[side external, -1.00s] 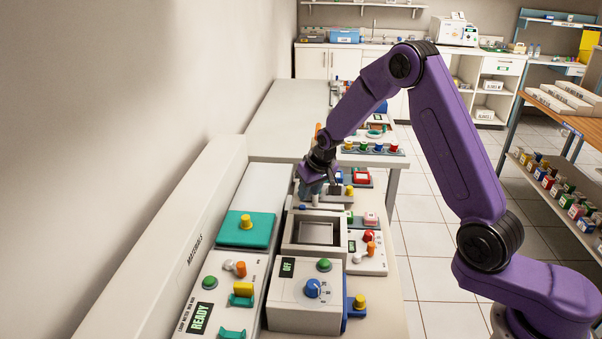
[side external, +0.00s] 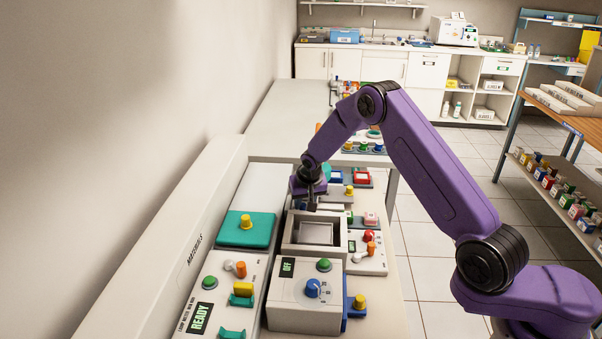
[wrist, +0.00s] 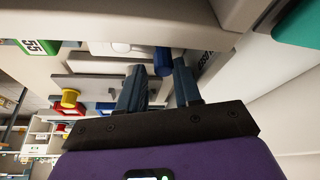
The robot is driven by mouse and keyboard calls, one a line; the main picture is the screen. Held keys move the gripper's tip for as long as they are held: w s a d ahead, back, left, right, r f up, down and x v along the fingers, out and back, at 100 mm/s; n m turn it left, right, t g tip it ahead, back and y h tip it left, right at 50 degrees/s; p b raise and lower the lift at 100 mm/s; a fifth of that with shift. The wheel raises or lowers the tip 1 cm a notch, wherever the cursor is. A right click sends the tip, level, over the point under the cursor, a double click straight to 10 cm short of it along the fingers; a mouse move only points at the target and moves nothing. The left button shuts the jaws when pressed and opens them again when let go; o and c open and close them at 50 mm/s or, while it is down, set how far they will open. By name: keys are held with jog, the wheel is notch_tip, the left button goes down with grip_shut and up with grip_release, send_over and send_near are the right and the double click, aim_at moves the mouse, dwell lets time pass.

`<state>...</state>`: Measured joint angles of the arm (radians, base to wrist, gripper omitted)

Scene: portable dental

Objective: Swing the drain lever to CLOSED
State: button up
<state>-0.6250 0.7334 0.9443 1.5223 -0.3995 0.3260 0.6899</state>
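My gripper (side external: 310,207) hangs at the far edge of the box with the open square basin (side external: 315,233). In the wrist view its two dark fingers (wrist: 157,75) are apart. A blue cylindrical handle (wrist: 163,62) shows between the fingertips, closer to the right-hand one; I cannot tell whether it touches. No label names the drain lever, so I cannot confirm that this handle is its grip. The handle's mount and any CLOSED mark are hidden or too small to read.
The box in front has a blue dial (side external: 313,288), a green button (side external: 324,265) and an OFF display. A teal block with a yellow knob (side external: 246,222) lies left. A panel with an orange-tipped lever (side external: 369,248) stands right. A white wall ledge (side external: 170,255) bounds the left side.

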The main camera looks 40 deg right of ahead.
jog(key=shift+d+r+m, duration=0.1)
jog(key=shift+r+m, duration=0.2)
jog(key=shift+r, duration=0.05)
jog(key=a+v, duration=0.1)
jog(key=v, duration=1.6)
jog(key=s+a+r+n, duration=0.1)
jog(key=s+a+n, duration=0.2)
jog(key=a, duration=0.3)
jog(key=shift+s+n+g+y, duration=0.3)
jog(key=shift+s+n+y, duration=0.1)
jog(key=shift+n, duration=0.1)
jog(key=shift+r, duration=0.1)
jog(key=w+d+f+m, duration=0.2)
jog(key=w+d, duration=0.1)
jog(key=d, duration=0.4)
jog(key=shift+t, duration=0.5)
jog(key=x, duration=1.7)
jog(key=shift+d, duration=0.35)
